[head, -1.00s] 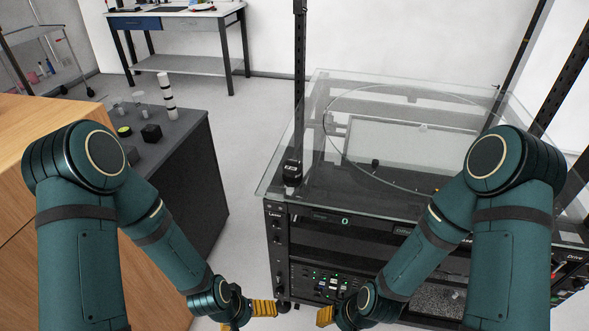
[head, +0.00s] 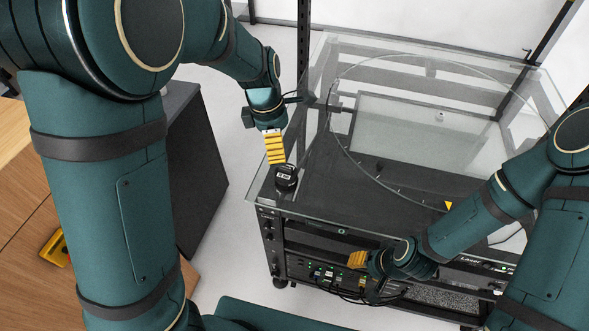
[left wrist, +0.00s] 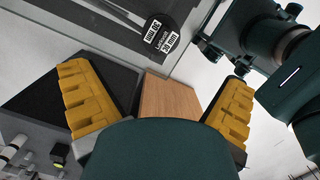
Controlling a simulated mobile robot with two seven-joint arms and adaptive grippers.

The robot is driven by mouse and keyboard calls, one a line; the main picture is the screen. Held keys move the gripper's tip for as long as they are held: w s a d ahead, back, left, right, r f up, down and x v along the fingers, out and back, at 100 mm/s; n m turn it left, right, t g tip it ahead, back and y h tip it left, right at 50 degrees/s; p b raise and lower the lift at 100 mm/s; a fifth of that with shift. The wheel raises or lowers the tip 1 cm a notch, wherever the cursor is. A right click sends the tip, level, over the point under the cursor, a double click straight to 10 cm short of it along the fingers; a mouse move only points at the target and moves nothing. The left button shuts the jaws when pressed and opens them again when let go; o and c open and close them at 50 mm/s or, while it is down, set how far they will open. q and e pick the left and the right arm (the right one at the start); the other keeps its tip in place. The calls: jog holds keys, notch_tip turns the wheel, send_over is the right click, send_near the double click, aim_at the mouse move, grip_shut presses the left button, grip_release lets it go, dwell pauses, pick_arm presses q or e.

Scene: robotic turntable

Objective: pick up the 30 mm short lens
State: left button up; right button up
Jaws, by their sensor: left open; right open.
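The short lens (head: 286,177) is a small black cylinder with white markings. It stands on the near left corner of the glass-topped turntable (head: 262,185). In the left wrist view the lens (left wrist: 160,33) shows its round top with white labels, one reading 30 mm, at the upper middle. My left gripper (head: 275,150) has yellow ribbed fingers just behind and above the lens in the head view. In the left wrist view its fingers (left wrist: 158,85) are wide apart with nothing held between them. My right gripper (head: 358,259) is low before the rack's front, open and apart from the lens.
A rack with cables and lit panels (head: 325,275) stands under the glass. An upright black post (head: 303,60) rises close to my left gripper. A dark cabinet (head: 190,165) and a wooden surface (head: 30,215) are at left. Pale floor (head: 232,215) lies between.

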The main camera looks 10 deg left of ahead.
aim_at(284, 168)
pick_arm(q)
jog(key=f+b, duration=0.1)
jog(key=f, duration=0.4)
jog(key=d+f+b, duration=0.1)
jog(key=f, duration=0.2)
jog(key=shift+f+b, duration=0.1)
jog(key=shift+b, duration=0.2)
jog(key=f, duration=0.1)
jog(key=f+b, duration=0.1)
jog(key=f, duration=0.1)
jog(key=f+b, duration=0.1)
jog(key=f, duration=0.1)
jog(key=shift+w+d, duration=0.15)
jog(key=shift+d, duration=0.2)
jog(key=c, duration=1.4)
